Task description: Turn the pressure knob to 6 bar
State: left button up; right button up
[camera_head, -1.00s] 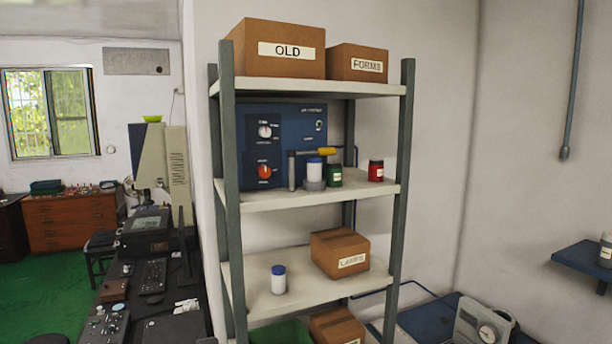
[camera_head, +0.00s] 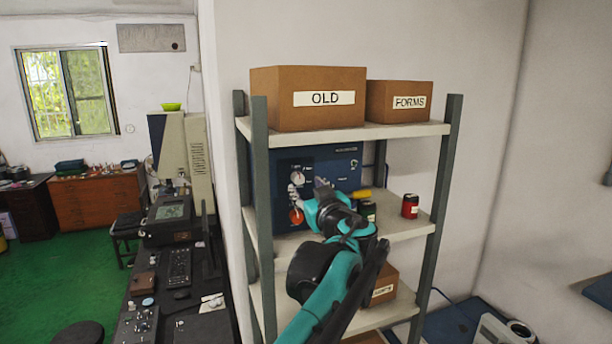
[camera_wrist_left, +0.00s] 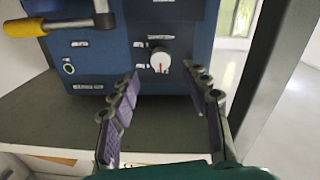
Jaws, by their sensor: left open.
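A blue control panel (camera_head: 336,165) stands on the middle shelf. It carries a white knob (camera_head: 297,178) above an orange-red knob (camera_head: 296,216); their labels are too small to read. My left gripper (camera_head: 306,192) is in front of the panel, open and empty. The left wrist view looks turned over and shows the white knob (camera_wrist_left: 160,62) with a red pointer mark. The open fingers (camera_wrist_left: 163,75) are on either side of its line, and the knob appears just beyond the fingertips, apart from them. My right gripper is not in view.
Boxes marked OLD (camera_head: 308,97) and FORMS (camera_head: 399,101) sit on the top shelf. Shelf posts (camera_head: 262,210) flank the opening.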

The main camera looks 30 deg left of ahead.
aim_at(299, 180)
pick_arm(q)
jog(key=p+x, duration=0.1)
jog(key=x, duration=0.4)
jog(key=shift+w+a+f, duration=0.1)
jog(key=shift+a, duration=0.05)
grip_shut()
